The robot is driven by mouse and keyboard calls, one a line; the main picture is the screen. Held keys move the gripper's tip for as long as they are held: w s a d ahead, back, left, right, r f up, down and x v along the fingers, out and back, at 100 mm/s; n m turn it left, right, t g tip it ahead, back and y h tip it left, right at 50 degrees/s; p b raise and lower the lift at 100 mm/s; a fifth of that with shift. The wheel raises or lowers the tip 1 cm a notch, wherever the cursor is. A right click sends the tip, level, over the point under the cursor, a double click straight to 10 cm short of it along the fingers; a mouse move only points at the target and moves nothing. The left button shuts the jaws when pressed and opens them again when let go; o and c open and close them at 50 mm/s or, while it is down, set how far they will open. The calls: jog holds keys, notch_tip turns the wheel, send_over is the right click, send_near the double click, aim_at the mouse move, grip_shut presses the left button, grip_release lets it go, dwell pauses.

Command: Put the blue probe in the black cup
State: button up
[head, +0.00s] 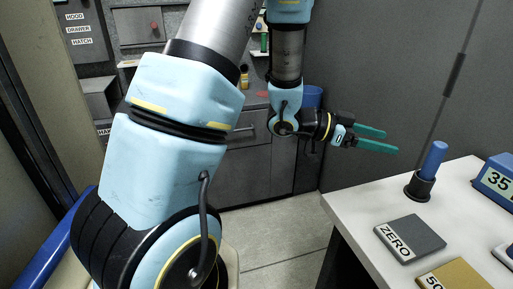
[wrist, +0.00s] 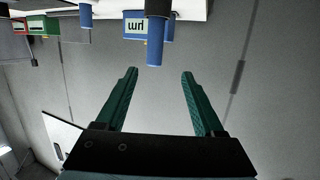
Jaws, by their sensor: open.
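The blue probe (head: 434,159) stands nearly upright with its lower end in the black cup (head: 419,187), near the left edge of the white table. In the wrist view, which is upside down, the probe (wrist: 155,53) points down from the cup (wrist: 158,9). My gripper (head: 391,142) has two green fingers, apart and empty. It is left of the probe at about the height of its upper part, with a gap between. In the wrist view the probe's free end lies between and just beyond the fingertips (wrist: 160,73). The probe's lower end is hidden by the cup.
The white table (head: 352,220) also holds a grey ZERO plate (head: 410,238), a yellowish plate (head: 455,276) and a blue display (head: 496,180) reading 35. A grey wall stands behind. Drawers (head: 245,150) and a blue bin (head: 312,97) are at the back.

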jog(key=w+a+f+n+t+y, duration=0.2)
jog(key=w+a+n+t+y, duration=0.3)
jog(key=w+a, duration=0.4)
jog(key=w+a+f+n+t+y, duration=0.1)
jog(key=w+a+n+t+y, duration=0.4)
jog(key=a, duration=0.6)
jog(key=s+a+f+n+g+y, duration=0.1)
jog(key=s+a+n+g+y, duration=0.4)
jog(key=s+a+n, duration=0.3)
jog(key=s+a+g, duration=0.1)
jog(key=s+a, duration=0.3)
jog(key=a, duration=0.4)
jog(key=shift+s+a+g, duration=0.25)
jog(key=shift+g, duration=0.15)
jog(key=shift+f, duration=0.1)
